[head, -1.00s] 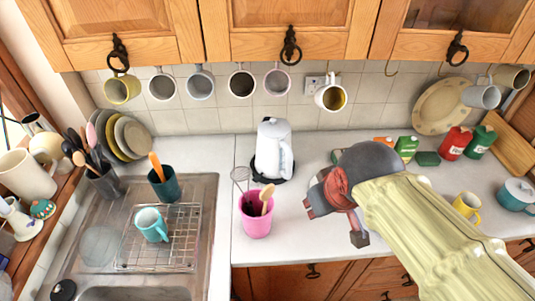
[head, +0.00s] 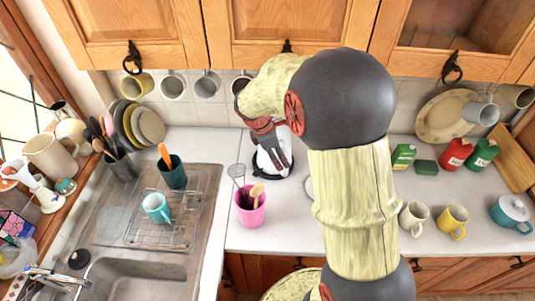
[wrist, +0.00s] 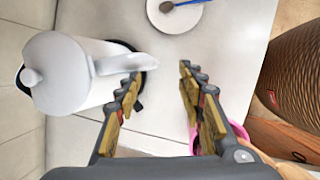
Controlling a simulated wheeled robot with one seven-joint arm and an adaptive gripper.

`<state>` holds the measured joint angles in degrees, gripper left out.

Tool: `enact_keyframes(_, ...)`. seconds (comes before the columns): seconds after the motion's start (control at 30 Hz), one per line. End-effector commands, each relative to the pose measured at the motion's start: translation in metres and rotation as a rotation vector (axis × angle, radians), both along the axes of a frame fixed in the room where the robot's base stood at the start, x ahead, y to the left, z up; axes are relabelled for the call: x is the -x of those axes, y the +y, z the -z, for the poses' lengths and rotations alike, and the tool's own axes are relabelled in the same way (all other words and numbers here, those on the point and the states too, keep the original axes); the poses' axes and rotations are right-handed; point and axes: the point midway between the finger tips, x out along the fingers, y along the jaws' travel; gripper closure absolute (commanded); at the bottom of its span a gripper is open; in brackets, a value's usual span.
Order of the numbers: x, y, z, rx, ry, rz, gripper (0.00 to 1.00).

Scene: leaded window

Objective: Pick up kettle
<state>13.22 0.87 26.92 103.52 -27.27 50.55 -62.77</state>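The white kettle (head: 270,160) stands on a black base at the back of the counter, partly hidden behind my gripper in the head view. In the wrist view the kettle (wrist: 75,72) is at the upper left, with its knobbed lid and its handle pointing right toward the space ahead of my fingers. My gripper (wrist: 160,85) is open and empty. Its left finger is close to the kettle's handle side; I cannot tell whether they touch. In the head view my gripper (head: 272,145) is in front of and above the kettle.
A pink pot (head: 250,208) with utensils stands in front of the kettle. A plate with a spoon (wrist: 175,12) lies nearby. The sink and rack (head: 165,220) are on the left. Mugs (head: 413,216) stand right of my arm, and mugs hang behind.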

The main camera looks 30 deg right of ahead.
Motion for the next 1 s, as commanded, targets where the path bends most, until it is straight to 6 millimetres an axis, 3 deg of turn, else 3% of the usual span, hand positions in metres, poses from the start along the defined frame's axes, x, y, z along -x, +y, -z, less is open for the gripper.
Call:
enact_keyframes(0.87, -0.007, -0.031, 0.062, 0.01, 0.091, -0.103, 0.61)
enact_keyframes(1.0, -0.01, -0.035, 0.081, 0.01, 0.093, -0.103, 0.61)
